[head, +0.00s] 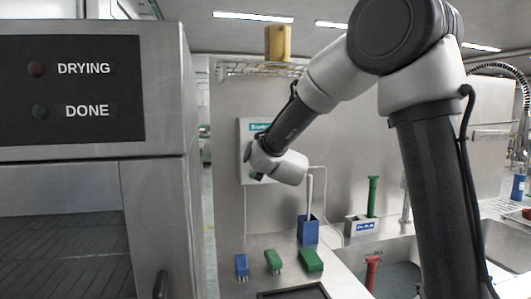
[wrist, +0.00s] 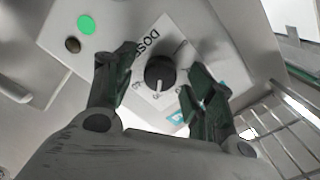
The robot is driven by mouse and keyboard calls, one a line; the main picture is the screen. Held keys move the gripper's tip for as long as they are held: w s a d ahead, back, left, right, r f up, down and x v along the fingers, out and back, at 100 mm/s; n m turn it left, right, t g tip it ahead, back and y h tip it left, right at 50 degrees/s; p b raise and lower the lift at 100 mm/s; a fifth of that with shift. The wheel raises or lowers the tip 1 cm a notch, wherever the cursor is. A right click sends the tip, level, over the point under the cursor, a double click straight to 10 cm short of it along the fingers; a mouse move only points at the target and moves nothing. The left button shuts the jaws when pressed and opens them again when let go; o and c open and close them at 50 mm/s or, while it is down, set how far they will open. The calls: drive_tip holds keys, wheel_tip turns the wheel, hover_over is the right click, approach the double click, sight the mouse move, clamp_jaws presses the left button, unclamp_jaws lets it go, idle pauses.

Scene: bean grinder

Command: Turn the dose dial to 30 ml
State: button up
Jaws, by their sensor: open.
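The dose dial (wrist: 160,73) is a round black knob with a white pointer line on a pale label plate marked DOSE, on a grey panel. In the wrist view its pointer faces down in the picture; the small marks around it are too small to read surely. My gripper (wrist: 159,76) is open, with one dark green finger on each side of the dial. I cannot tell whether the fingers touch it. In the head view the wall unit (head: 245,133) is partly hidden behind my wrist, and the dial is not visible there.
A green disc (wrist: 87,24) and a dark brown disc (wrist: 73,45) sit on the panel near the dial. A wire rack (wrist: 288,128) is at the wrist view's right. Below in the head view are a blue holder (head: 308,231), several brushes and a sink.

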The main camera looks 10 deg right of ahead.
drive_tip(key=s, duration=1.2)
drive_tip(key=s+a+f+n+g+y, duration=0.45)
drive_tip(key=a+f+n+g, duration=0.2)
drive_tip(key=f, duration=0.45)
drive_tip(key=s+d+f+n+g, duration=0.4)
drive_tip(key=s+n+g, duration=0.1)
drive_tip(key=s, duration=0.4)
drive_tip(key=s+d+r+g+h, duration=0.1)
drive_tip(key=s+d+r+h, duration=0.1)
drive_tip(key=s+d, duration=0.6)
drive_tip(key=s+d+r+g+h, duration=0.1)
drive_tip(key=s+d+r+h, duration=0.1)
drive_tip(key=s+d, duration=0.7)
drive_tip(key=shift+s+d, duration=0.25)
drive_tip(key=shift+s, duration=0.35)
